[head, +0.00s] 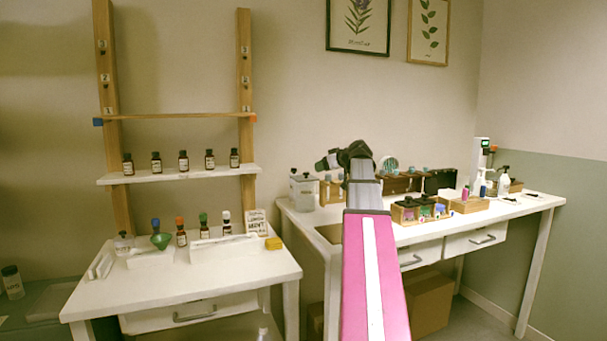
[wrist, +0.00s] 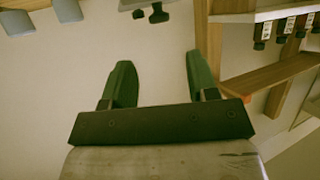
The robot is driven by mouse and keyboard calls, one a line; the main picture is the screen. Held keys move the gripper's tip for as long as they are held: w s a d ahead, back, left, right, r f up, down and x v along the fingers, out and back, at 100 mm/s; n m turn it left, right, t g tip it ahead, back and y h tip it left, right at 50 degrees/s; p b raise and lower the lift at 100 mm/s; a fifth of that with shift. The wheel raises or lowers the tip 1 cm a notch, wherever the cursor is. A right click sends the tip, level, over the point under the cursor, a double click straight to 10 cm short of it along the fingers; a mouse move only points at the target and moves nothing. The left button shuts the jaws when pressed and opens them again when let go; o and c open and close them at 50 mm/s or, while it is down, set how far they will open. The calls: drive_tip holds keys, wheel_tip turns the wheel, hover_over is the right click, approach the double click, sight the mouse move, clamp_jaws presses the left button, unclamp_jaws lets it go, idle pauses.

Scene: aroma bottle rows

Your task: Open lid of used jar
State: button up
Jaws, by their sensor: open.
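No jar is plainly marked as the used jar, so I cannot tell which it is. A clear pale container (head: 303,190) with dark knobs on top stands at the left end of the right table. A small glass jar (head: 123,243) stands on the left table. A dark-lidded jar (head: 13,282) stands at the far left edge. I cannot make out the state of any lid. My gripper (wrist: 161,84) shows two green fingers, spread apart with nothing between them. In the head view my arm reaches over the right table; its fingers are not clear there.
The right table (head: 430,232) holds wooden trays and a pump bottle (head: 504,182). Bare wall fills much of the wrist view.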

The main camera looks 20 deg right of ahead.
sight(307, 173)
drive_tip(key=x, duration=0.9)
drive_tip(key=shift+w+a, duration=0.2)
drive_tip(key=shift+w, duration=0.05)
drive_tip(key=shift+c, duration=0.4)
clamp_jaws()
